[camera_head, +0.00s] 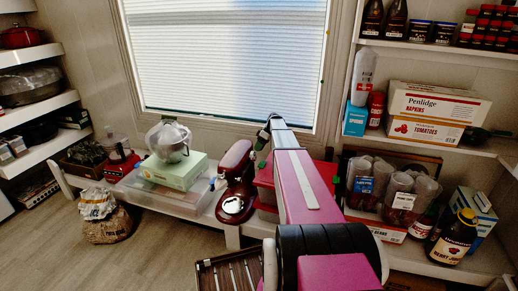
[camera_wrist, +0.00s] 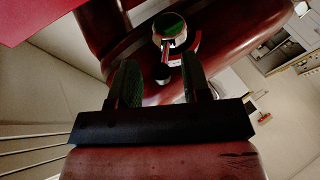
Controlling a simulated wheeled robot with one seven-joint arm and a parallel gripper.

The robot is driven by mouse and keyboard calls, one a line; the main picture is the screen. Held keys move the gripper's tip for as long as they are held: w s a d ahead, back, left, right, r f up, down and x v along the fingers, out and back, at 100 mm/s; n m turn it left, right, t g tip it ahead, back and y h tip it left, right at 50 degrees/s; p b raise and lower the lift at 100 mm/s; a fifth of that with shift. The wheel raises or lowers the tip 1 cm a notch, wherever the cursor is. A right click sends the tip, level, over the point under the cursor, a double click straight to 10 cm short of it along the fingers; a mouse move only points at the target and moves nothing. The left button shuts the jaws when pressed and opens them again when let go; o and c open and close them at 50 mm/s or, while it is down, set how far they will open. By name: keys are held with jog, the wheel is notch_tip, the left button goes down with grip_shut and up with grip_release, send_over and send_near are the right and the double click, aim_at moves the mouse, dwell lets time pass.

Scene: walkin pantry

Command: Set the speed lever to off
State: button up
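A dark red stand mixer (camera_head: 235,158) with a shiny bowl area stands on the low bench in the head view. In the wrist view its glossy red body (camera_wrist: 240,50) fills the upper middle. A round silver part with a green face (camera_wrist: 170,27) sits on it, and a small dark-tipped lever (camera_wrist: 162,73) shows just below. I cannot tell its setting. My gripper (camera_wrist: 161,72) is open, its two dark fingers apart with the lever showing between them; contact cannot be told. In the head view my gripper (camera_head: 266,131) is beside the mixer head, partly hidden by my arm.
Left of the mixer are a clear bin (camera_head: 165,194), a green-white box (camera_head: 177,170) and a glass-bowled appliance (camera_head: 168,141). A red crate (camera_head: 265,182) stands right of it. Shelves with jars and boxes (camera_head: 434,103) fill the right.

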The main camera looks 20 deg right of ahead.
jog(key=v, duration=1.1)
dwell(0.3)
jog(key=s+a+f+m+h, duration=0.2)
jog(key=s+a, duration=0.5)
jog(key=s, duration=0.5)
jog(key=s+a+f+m+t+h, duration=0.1)
jog(key=s+a+f+m+h, duration=0.1)
jog(key=s+a+f+m, duration=0.3)
jog(key=s+a+f+m+h, duration=0.3)
jog(key=s+a, duration=0.8)
jog(key=s, duration=0.9)
jog(key=shift+f+m+t, duration=0.3)
jog(key=shift+f+t, duration=0.1)
jog(key=shift+f, duration=0.1)
